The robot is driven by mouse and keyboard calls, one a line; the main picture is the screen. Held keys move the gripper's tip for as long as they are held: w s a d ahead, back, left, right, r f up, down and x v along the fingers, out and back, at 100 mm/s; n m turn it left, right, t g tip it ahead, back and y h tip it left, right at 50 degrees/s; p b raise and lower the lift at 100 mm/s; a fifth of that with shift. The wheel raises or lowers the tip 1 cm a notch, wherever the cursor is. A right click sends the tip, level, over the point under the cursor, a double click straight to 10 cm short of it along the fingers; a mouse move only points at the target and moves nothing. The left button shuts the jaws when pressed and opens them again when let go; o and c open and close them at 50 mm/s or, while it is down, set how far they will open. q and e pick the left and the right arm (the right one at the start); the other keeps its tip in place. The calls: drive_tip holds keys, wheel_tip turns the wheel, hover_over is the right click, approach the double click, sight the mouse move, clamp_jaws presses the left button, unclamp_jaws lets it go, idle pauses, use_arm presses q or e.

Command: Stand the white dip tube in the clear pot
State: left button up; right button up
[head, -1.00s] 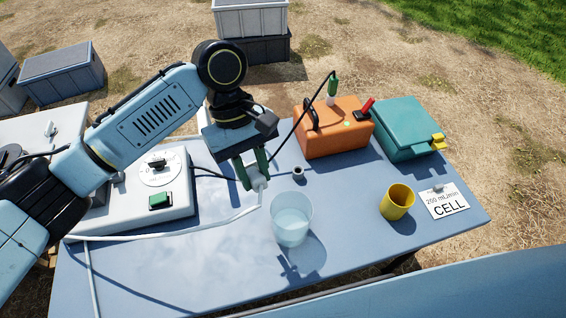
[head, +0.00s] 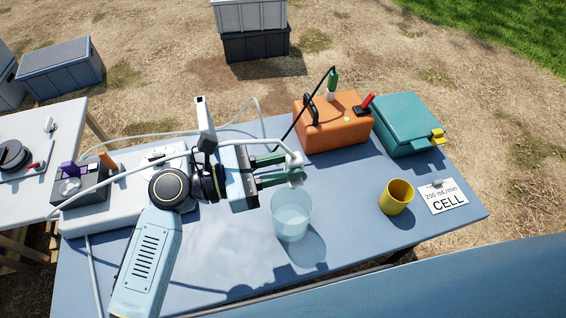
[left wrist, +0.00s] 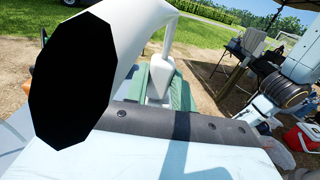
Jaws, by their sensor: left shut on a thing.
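My left gripper (head: 283,170) lies roughly level, its green fingers pointing right, shut on the white dip tube (head: 296,174). In the head view the tube's white end shows at the fingertips, just above and behind the rim of the clear pot (head: 291,222); it looks apart from the pot. The left wrist view also shows the white tube fitting (left wrist: 161,76) between the green fingers (left wrist: 158,92). The clear pot stands upright on the blue table and looks pale inside. My right gripper is not in view.
The white hose loops from the gripper over my arm and behind it. A yellow cup (head: 397,197) and a CELL card (head: 443,198) are at the right. An orange case (head: 335,135) and a teal box (head: 402,117) stand behind. A white unit (head: 120,200) is at the left.

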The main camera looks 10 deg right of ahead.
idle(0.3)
use_arm(q)
drive_tip(key=shift+r+p, duration=0.15)
drive_tip(key=shift+p, duration=0.45)
wheel_tip(320, 180, down, 6)
drive_tip(key=b, duration=0.4)
idle(0.3)
drive_tip(key=shift+f, duration=0.2)
drive_tip(key=shift+f+b, duration=1.85)
drive_tip(key=shift+f, duration=1.05)
drive_tip(key=shift+f+b, duration=0.6)
drive_tip(key=shift+f, duration=0.4)
